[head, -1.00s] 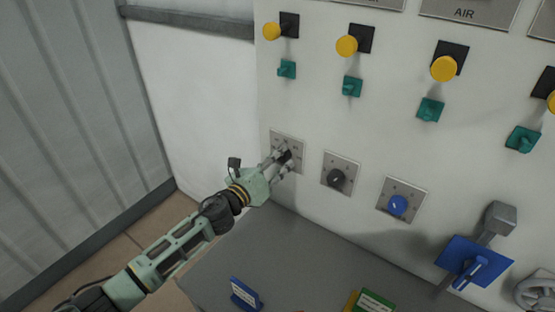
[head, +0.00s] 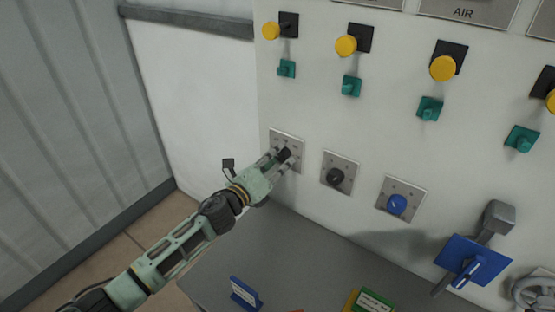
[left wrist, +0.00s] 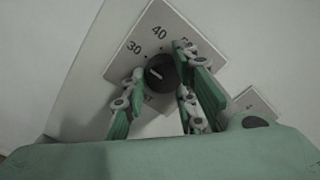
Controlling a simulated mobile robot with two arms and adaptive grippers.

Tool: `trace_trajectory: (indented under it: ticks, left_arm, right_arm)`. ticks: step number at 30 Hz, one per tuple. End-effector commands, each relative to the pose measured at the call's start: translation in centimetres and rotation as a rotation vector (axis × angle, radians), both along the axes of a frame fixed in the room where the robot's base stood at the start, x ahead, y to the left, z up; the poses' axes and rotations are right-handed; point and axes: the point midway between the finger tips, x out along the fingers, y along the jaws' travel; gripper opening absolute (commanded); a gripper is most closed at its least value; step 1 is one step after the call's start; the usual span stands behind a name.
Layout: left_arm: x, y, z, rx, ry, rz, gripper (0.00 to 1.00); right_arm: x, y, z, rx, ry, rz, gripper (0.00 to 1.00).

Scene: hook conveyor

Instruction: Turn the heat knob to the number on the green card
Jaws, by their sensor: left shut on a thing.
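The leftmost dial plate (head: 287,138) on the white panel carries a black knob (left wrist: 160,72). In the left wrist view the numbers 30 and 40 are readable around it, and another number is partly hidden by a finger. The knob has a short white mark toward its left side. My left gripper (head: 283,157) has one finger on each side of this knob and is shut on it; its fingers also show in the left wrist view (left wrist: 162,80). The green card (head: 372,302) stands at the bottom of the head view, its writing too small to read. My right gripper is out of view.
A second black knob (head: 335,176) and a blue knob (head: 397,204) sit to the right. A blue card (head: 244,294) stands on the grey surface (head: 270,250). Yellow knobs (head: 346,46) and green switches (head: 351,87) are above; a blue-plated lever (head: 472,262) is at right.

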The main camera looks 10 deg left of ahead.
Motion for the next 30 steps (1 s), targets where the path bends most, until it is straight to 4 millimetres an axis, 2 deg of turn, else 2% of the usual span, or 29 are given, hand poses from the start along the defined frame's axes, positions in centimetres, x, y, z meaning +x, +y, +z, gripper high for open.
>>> trace_trajectory:
  ticks: [3, 4, 8, 23, 26, 30]
  left_arm:
    - [0.1, 0.5, -0.5, 0.0, 0.009, 0.011, 0.0]
    - [0.1, 0.5, -0.5, 0.001, 0.01, 0.01, 0.28]
    - [0.0, 0.4, -0.5, 0.002, 0.008, 0.01, 0.39]
    - [-0.2, 0.2, -0.2, 0.002, 0.003, 0.002, 0.4]
    - [-0.9, 0.5, -0.3, 0.003, 0.004, 0.002, 0.4]
    - [-3.1, 1.4, -0.4, 0.003, 0.006, 0.002, 0.4]
  right_arm:
    - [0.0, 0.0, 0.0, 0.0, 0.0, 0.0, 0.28]
    - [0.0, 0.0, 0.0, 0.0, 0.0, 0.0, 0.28]
    - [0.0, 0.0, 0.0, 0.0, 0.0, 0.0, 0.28]
    - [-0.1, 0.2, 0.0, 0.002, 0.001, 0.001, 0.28]
    - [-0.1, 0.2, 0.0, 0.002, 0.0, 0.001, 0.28]
    - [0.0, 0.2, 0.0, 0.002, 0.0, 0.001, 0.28]
